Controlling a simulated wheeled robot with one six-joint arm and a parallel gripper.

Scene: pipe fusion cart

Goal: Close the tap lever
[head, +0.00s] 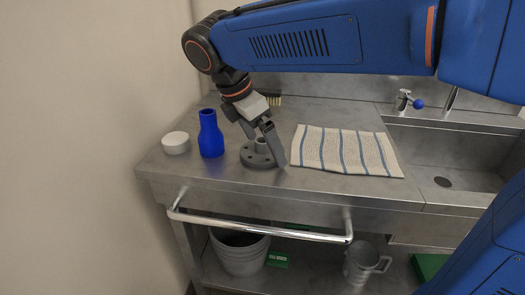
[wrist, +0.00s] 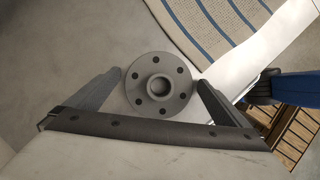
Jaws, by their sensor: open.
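The tap lever (head: 417,103) has a blue knob and sits on a small chrome tap (head: 403,99) at the back edge of the sink, far right in the head view. My gripper (head: 268,150) is well to the left of it, pointing down over the counter. Its jaws are open around a grey round flange (head: 257,154), with a finger on either side. In the wrist view the flange (wrist: 158,84) shows from above between the two spread fingertips (wrist: 158,80). The tap is not seen in the wrist view.
A blue reducer-shaped fitting (head: 210,134) and a white round cap (head: 176,143) stand left of the flange. A striped towel (head: 345,150) lies right of it, before the sink (head: 450,165). A brush (head: 272,100) lies behind. A chrome rail (head: 260,229) runs along the front.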

